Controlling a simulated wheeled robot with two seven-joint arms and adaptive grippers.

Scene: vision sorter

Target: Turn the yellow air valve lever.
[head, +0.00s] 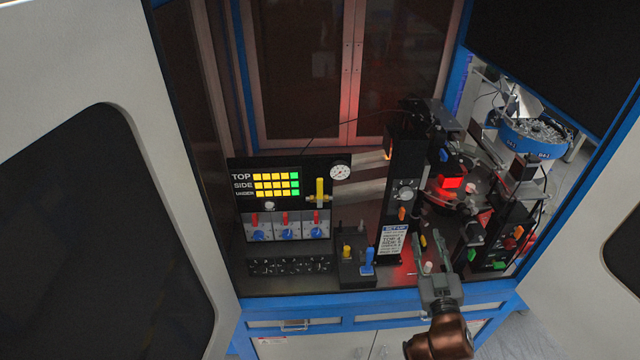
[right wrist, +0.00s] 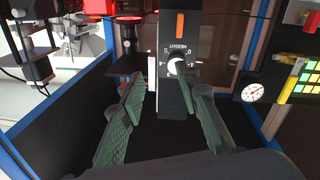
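The yellow air valve lever (head: 320,188) stands upright on a brass valve at the right end of the dark control panel, below the round gauge (head: 340,171). A yellow bar that looks like the lever shows at the right of the right wrist view (right wrist: 286,92), beside the gauge (right wrist: 250,92). My right gripper (head: 431,239) is open and empty, well to the right of and nearer than the lever. In the right wrist view its two fingers (right wrist: 168,88) are spread, with a black post and white knob beyond them. My left gripper is not in view.
The black post with the height knob (head: 404,194) and a set-up label (head: 396,241) stands between my right gripper and the lever. A black box with yellow and blue levers (head: 368,262) sits in front. Sorter machinery with a red light (head: 451,183) is at the right.

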